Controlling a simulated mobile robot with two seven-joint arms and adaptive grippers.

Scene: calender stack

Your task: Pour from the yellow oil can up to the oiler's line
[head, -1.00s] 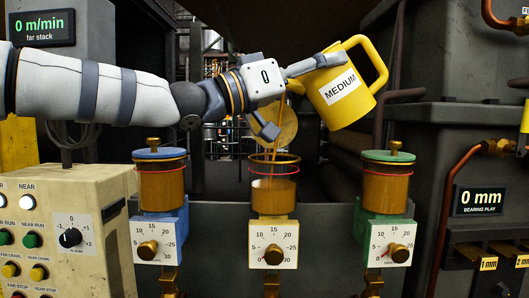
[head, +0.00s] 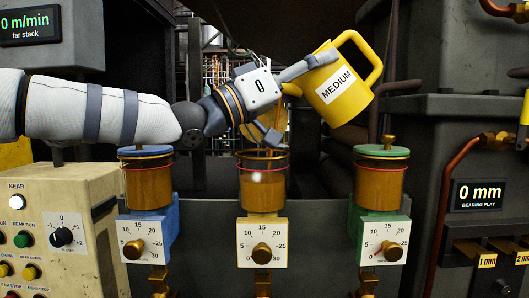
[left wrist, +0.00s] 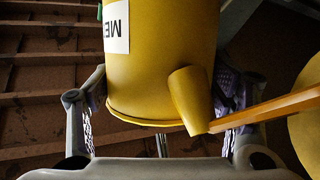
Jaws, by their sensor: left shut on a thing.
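The yellow oil can (head: 357,101), labelled MEDIUM, is tilted with its handle up and right. My left gripper (head: 283,100) is shut on it, above the middle oiler (head: 262,195). In the left wrist view the can (left wrist: 165,70) sits between the fingers, and an amber stream (left wrist: 265,108) leaves its spout (left wrist: 190,100). In the head view my gripper hides the spout. The middle oiler's glass cup holds amber oil, its surface close to the red line; exactly how close is hard to tell. A yellow round lid appears partly hidden behind my gripper. My right gripper is out of view.
A blue-lidded oiler (head: 148,185) stands left of the middle one and a green-lidded oiler (head: 381,185) right of it, both closed. A control box (head: 60,215) stands at the left. Grey machine housing and copper pipe (head: 445,200) fill the right.

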